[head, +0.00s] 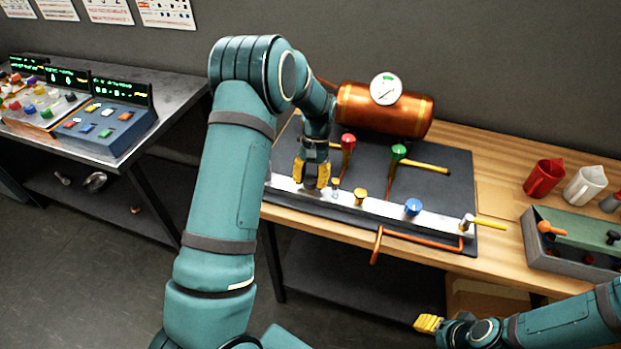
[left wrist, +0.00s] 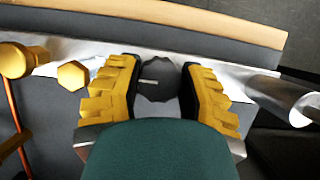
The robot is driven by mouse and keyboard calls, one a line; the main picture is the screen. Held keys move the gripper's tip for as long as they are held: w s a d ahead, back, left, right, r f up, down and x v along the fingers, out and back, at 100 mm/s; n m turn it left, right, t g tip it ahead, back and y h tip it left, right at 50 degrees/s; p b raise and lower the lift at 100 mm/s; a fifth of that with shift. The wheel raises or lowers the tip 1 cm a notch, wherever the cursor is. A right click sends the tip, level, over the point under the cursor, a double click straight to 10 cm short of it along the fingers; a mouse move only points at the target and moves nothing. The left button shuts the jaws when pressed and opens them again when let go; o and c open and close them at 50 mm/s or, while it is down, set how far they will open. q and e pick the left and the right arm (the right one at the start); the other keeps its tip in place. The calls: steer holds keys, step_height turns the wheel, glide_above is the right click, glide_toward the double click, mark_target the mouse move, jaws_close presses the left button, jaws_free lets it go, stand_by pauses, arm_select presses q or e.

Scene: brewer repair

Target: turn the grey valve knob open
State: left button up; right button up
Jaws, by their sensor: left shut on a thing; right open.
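The grey valve knob (left wrist: 156,76) is a dark, round, ridged knob with a pale mark line on its top, seen in the left wrist view. It sits on the metal rail (left wrist: 262,88) between the two yellow fingers of my left gripper (left wrist: 158,88), which is shut on it. In the head view my left gripper (head: 311,178) points down at the left part of the rail, and its fingers hide the knob. My right gripper (head: 428,323) is open and empty, low at the bottom right, apart from the table.
The rail also carries a yellow knob (head: 360,197) and a blue knob (head: 412,206). Red (head: 348,141) and green (head: 399,151) knobs stand behind. A copper tank (head: 357,108) with a gauge is at the back. A bin (head: 574,261) and jugs stand at right.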

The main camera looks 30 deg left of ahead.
arm_select(q)
steer(key=shift+s+f, duration=0.1)
steer(key=o, duration=1.2)
steer(key=shift+v, duration=4.05)
steer(key=shift+a, duration=0.1)
